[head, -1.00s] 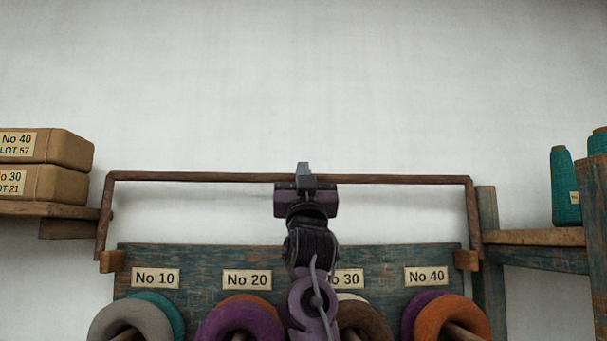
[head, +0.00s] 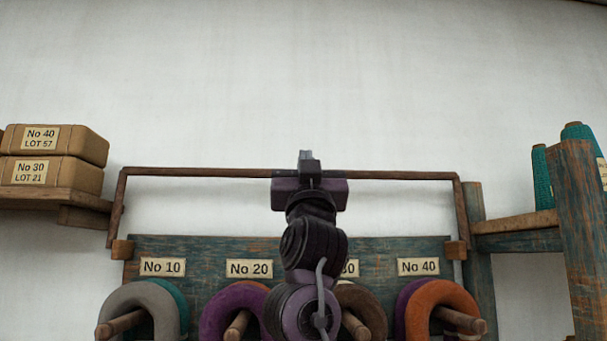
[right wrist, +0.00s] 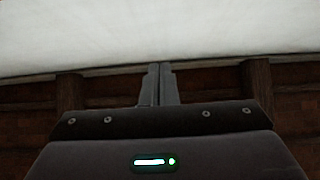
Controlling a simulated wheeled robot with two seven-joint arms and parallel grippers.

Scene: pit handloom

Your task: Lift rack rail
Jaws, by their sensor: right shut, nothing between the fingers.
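The rack rail (head: 400,175) is a thin brown bar with a down-turned arm at each end. It spans above the blue-green rack board (head: 410,248), its arms ending near wooden blocks at the board's sides. My right gripper (head: 306,158) is shut and empty, pointing up. In the head view its fingers overlap the middle of the rail and hide a short part of it; I cannot tell whether they touch. The shut fingers also show in the right wrist view (right wrist: 160,82), where I cannot make out the rail. My left gripper is not in view.
Yarn rings hang on wooden pegs (head: 460,319) below the number labels. Wrapped boxes (head: 60,147) stand on a shelf at the left. Teal cones (head: 542,178) stand on a shelf at the right, by a post (head: 585,235). The wall above the rail is clear.

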